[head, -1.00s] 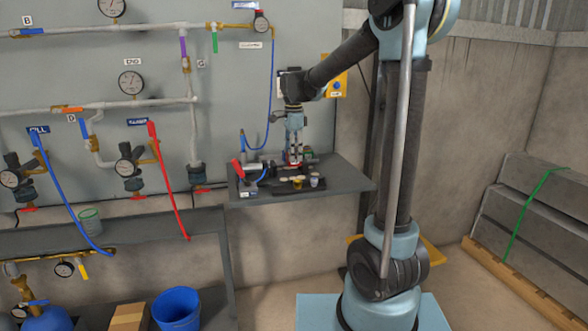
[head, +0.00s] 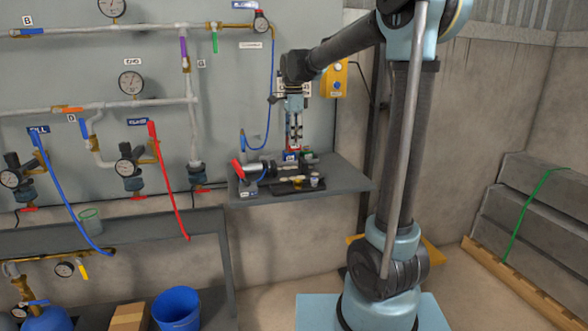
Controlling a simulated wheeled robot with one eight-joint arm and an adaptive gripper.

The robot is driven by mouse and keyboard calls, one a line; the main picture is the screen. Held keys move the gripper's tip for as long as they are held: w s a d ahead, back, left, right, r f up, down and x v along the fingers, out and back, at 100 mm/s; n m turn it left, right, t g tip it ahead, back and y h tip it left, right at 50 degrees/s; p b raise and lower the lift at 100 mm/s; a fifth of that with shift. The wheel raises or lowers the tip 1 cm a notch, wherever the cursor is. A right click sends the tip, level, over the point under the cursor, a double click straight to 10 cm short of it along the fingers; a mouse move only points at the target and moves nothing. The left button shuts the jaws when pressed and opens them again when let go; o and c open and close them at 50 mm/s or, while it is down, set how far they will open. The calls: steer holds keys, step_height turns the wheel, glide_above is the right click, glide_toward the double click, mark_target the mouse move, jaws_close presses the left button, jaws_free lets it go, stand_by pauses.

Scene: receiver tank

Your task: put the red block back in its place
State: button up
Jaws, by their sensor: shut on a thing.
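My gripper (head: 293,146) points straight down over the back of the small grey shelf (head: 345,178). I cannot make out the block's place among the crowded items.
On the shelf are a grey cylinder with a red end (head: 240,169), a dark tray (head: 285,189) and small cups (head: 314,180). A blue hose (head: 270,100) hangs left of my arm. The panel with pipes and gauges stands close behind. The shelf's right end is clear.

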steer(key=shift+r, duration=0.25)
steer(key=w+a, duration=1)
steer(key=w, duration=0.1)
steer(key=shift+w, duration=0.2)
stand_by(1.4)
steer(key=shift+f, duration=0.1)
stand_by(0.4)
steer(key=shift+f, duration=5.2)
steer(key=o, duration=1.2)
steer(key=shift+o, duration=0.2)
